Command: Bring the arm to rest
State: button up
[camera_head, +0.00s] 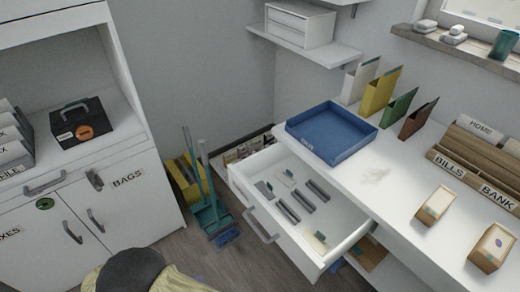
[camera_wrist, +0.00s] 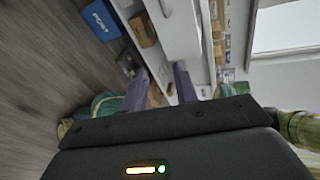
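My gripper (camera_wrist: 160,78) shows in the wrist view. Its two purple-grey fingers stand apart with a gap between them, and I see nothing held there. The dark gripper body fills the bottom of that view. The wrist view looks sideways across the wooden floor and white furniture, and the fingers are seen against the furniture behind. In the head view my fingertips are not in sight. The task names no object.
A white drawer (camera_head: 257,219) stands open below the white desk (camera_head: 395,170), with several small items inside. A blue tray (camera_head: 331,134) sits on the desk. A teal broom and dustpan (camera_head: 212,220) stand left of the drawer. A white cabinet (camera_head: 125,200) stands at left.

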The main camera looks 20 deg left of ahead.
jog(key=w+d+r+m+g+y, duration=0.2)
jog(key=w+d+r+m+g, duration=0.3)
jog(key=w+d+m, duration=0.4)
jog(key=w+d+r+m+g+y, duration=0.2)
jog(key=w+d+r+m+g, duration=0.35)
jog(key=d+m, duration=0.55)
jog(key=w+d+r+m+t+y, duration=0.1)
jog(key=d+r+m+t+y, duration=0.15)
jog(key=d+m, duration=0.85)
jog(key=w+d+r+m+t+y, duration=0.1)
jog(key=d+r+m+y, duration=0.3)
jog(key=d+m, duration=0.65)
notch_tip(320, 180, up, 16)
jog(key=a+m+p, duration=0.1)
jog(key=m+p, duration=0.1)
jog(key=p, duration=1.4)
jog(key=shift+r, duration=0.1)
jog(key=shift+d, duration=0.1)
